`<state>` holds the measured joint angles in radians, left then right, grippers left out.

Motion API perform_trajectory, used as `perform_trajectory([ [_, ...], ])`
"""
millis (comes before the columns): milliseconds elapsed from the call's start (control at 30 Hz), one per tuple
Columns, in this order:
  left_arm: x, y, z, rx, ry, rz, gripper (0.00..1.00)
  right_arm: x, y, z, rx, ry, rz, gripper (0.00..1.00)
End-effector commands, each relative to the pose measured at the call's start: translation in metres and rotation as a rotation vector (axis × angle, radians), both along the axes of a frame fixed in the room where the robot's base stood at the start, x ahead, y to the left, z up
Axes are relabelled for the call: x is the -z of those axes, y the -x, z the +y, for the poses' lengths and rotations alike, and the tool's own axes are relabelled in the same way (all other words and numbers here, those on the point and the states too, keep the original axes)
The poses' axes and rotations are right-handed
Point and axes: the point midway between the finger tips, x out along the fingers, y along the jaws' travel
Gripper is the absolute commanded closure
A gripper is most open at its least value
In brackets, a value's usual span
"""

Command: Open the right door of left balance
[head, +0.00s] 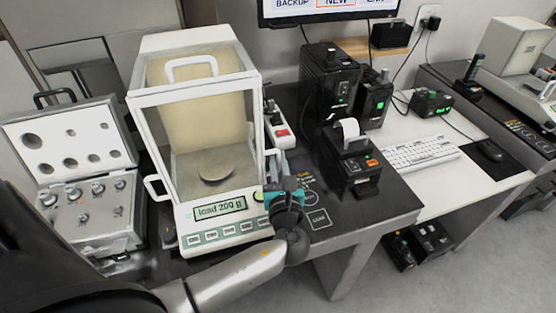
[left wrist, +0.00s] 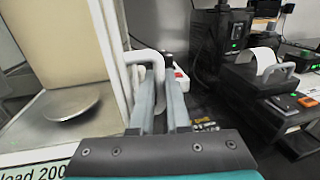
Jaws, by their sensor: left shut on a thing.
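The left balance (head: 225,222) is a white-framed glass case with a round pan (head: 215,172) inside and a display reading "load 200 g". Its right door has a white loop handle (left wrist: 146,58), also in the head view (head: 273,153). My left gripper (head: 279,163) is at the case's right side, shut on this handle. In the left wrist view, its two grey fingers (left wrist: 160,82) lie close together with the handle at them. The right door appears in line with the case frame; any small gap is hard to tell. My right gripper is out of view.
An open weight case (head: 82,210) stands left of the balance. A black label printer (head: 350,165) and dark devices (head: 328,85) stand to the right, beyond some bare dark tabletop. A small box with a red switch (head: 281,132) lies behind the gripper. A keyboard (head: 420,153) is farther right.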

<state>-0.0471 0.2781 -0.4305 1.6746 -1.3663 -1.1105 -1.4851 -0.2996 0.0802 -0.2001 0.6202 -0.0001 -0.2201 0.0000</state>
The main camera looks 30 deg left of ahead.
Motion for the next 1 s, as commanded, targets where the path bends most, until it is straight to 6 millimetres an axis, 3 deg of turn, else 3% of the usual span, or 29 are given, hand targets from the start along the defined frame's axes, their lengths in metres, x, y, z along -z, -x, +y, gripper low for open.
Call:
perform_trajectory([
  [233,0.0,-0.002,0.002,0.0,-0.001,0.001,1.0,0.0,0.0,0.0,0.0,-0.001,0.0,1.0],
  [500,-0.001,-0.025,0.029,-0.001,-0.001,-0.001,1.0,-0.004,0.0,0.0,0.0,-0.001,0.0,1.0],
  [733,0.0,-0.025,0.029,0.0,0.001,-0.001,1.0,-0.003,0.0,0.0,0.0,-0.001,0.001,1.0],
  [767,0.0,-0.025,0.029,0.0,0.001,-0.001,0.85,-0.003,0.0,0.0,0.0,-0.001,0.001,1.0],
  [800,0.0,-0.025,0.029,0.0,0.001,-0.001,0.8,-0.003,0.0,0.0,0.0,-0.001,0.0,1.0],
  [867,0.0,-0.025,0.029,0.0,0.001,-0.001,0.73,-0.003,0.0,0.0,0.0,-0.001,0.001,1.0],
  [1000,0.0,-0.025,0.029,0.0,0.001,-0.001,0.73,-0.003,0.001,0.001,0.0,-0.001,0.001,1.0],
])
